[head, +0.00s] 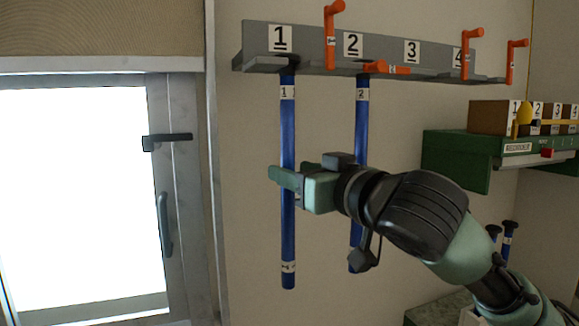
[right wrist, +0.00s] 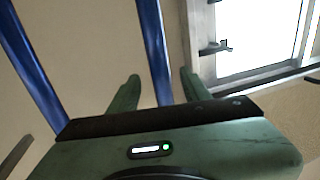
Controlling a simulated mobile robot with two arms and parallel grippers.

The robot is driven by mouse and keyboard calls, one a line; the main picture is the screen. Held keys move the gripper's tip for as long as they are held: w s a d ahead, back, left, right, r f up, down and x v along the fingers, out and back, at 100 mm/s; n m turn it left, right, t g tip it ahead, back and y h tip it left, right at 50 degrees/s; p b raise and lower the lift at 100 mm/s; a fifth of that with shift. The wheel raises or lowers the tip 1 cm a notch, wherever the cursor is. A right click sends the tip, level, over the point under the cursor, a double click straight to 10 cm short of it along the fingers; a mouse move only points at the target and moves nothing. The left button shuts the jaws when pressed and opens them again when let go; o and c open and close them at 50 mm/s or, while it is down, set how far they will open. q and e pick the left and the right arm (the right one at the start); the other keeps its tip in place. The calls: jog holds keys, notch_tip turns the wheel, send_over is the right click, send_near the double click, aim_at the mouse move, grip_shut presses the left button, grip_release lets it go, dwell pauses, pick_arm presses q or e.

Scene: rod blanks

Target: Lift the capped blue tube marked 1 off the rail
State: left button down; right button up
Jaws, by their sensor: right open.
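The blue tube marked 1 (head: 287,135) hangs upright from the grey rail (head: 262,62), under the rail's 1 label. A dark cap shows at its top, against the rail. My right gripper (head: 281,180) is open at about mid-length of this tube, with a finger crossing in front of it. In the right wrist view the tube (right wrist: 151,38) runs between the two spread fingers (right wrist: 158,78), with gaps beside it. Whether any finger touches it, I cannot tell. My left gripper is not in view.
A second blue tube (head: 361,125), marked 2, hangs close to the right, partly behind my right arm. An orange lever (head: 330,35) stands upright beside label 1; another (head: 386,68) lies flat by label 2. A green shelf (head: 455,160) is at right, a window (head: 80,190) at left.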

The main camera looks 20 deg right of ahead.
jog(key=p+x, duration=0.1)
jog(key=x, duration=0.1)
jog(key=f+x, duration=0.1)
jog(key=x, duration=0.2)
jog(key=shift+w+a+f+p, duration=0.1)
jog(key=shift+w+p, duration=0.1)
jog(key=shift+p, duration=0.15)
jog(key=shift+s, duration=0.1)
jog(key=c, duration=0.8)
grip_shut()
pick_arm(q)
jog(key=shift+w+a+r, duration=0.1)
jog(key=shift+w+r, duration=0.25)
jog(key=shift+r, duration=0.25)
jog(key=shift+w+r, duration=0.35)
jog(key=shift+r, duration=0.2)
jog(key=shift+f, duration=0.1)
